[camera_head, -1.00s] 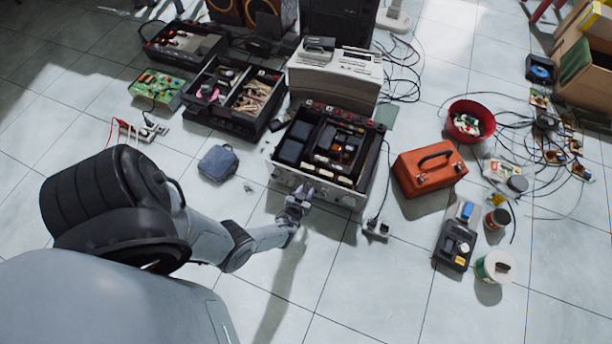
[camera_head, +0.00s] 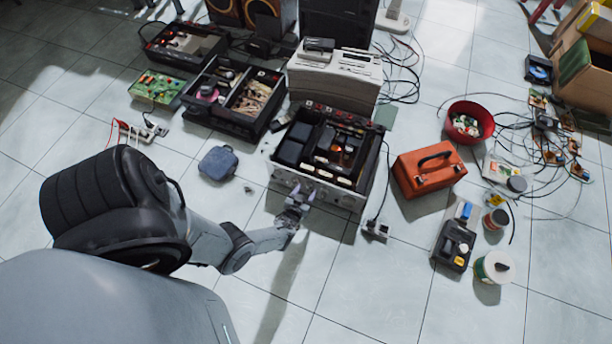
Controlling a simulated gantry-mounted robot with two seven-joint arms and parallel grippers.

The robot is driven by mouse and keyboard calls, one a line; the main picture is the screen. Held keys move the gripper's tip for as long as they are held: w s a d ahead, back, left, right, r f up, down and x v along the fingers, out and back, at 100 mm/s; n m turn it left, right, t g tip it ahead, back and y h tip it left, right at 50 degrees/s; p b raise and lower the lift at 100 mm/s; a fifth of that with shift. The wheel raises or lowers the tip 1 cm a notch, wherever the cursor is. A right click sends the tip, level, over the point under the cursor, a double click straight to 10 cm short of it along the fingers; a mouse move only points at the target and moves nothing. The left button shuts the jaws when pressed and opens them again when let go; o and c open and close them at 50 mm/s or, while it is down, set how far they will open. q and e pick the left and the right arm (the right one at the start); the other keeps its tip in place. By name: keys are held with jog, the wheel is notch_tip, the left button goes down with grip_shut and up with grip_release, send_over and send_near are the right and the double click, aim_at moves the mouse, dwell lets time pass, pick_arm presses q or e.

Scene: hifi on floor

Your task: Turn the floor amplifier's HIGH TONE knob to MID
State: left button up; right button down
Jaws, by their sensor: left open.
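The floor amplifier (camera_head: 345,197) sits on the tiles in the middle of the view, its top open on dark parts inside. Its silver front panel faces my side. My left gripper (camera_head: 302,194) is at the front panel, left of its middle, with its fingers pointing at the panel. The fingers are open. The HIGH TONE knob is too small to make out, and part of the panel is behind the gripper. I cannot tell whether the fingers touch a knob. My right gripper is not in view.
A blue pouch (camera_head: 218,162) lies to the left. An open black parts case (camera_head: 237,97) and a beige device (camera_head: 335,75) stand behind. Floor in front is clear.

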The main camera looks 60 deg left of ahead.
pick_arm(q)
jog(key=p+v, duration=0.5)
jog(key=v, duration=0.5)
